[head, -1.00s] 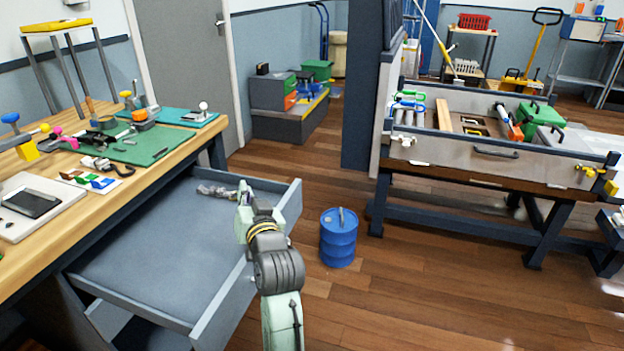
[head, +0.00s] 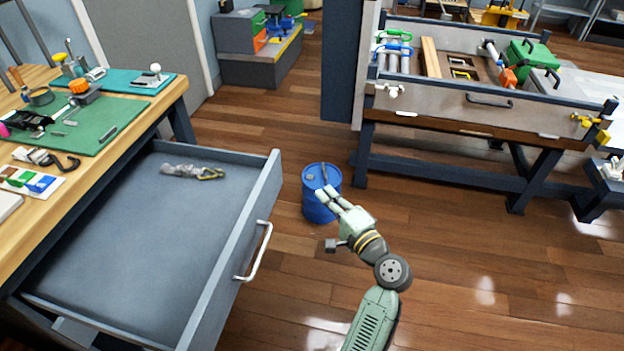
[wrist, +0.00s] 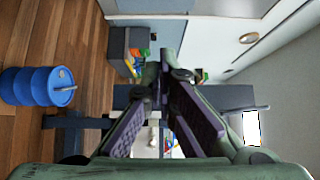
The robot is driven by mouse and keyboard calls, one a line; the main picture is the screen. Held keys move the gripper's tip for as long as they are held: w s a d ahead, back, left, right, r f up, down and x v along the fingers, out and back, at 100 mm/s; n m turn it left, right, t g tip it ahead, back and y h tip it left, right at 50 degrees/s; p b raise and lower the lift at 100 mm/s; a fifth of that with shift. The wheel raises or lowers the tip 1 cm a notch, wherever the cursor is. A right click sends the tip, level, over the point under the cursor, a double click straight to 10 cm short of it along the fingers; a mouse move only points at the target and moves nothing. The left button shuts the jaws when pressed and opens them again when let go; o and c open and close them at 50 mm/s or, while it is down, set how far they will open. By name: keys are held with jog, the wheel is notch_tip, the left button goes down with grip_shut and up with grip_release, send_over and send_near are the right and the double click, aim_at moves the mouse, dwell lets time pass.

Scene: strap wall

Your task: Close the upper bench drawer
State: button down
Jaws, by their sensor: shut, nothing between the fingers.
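The upper bench drawer (head: 235,245) is pulled well out from under the wooden workbench (head: 20,235) in the head view. Its grey front panel faces right and carries a pale bar handle (head: 257,252). A clear bag-like item with a yellowish clip (head: 190,171) lies inside near the back side. My gripper (head: 327,194) is to the right of the drawer front, in the open and not touching it. Its fingers are shut and empty; in the wrist view the fingertips (wrist: 167,66) come together. The drawer cannot be made out clearly in the wrist view.
A blue drum (head: 320,195) stands on the floor just behind my gripper; it also shows in the wrist view (wrist: 38,86). A second bench with a tool tray (head: 450,105) stands at the right.

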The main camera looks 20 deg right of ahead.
jog(key=w+a+p, duration=0.3)
jog(key=w+a, duration=0.3)
jog(key=w, duration=0.4)
jog(key=shift+w+p, duration=0.2)
jog(key=shift+p, duration=0.1)
jog(key=shift+w, duration=0.1)
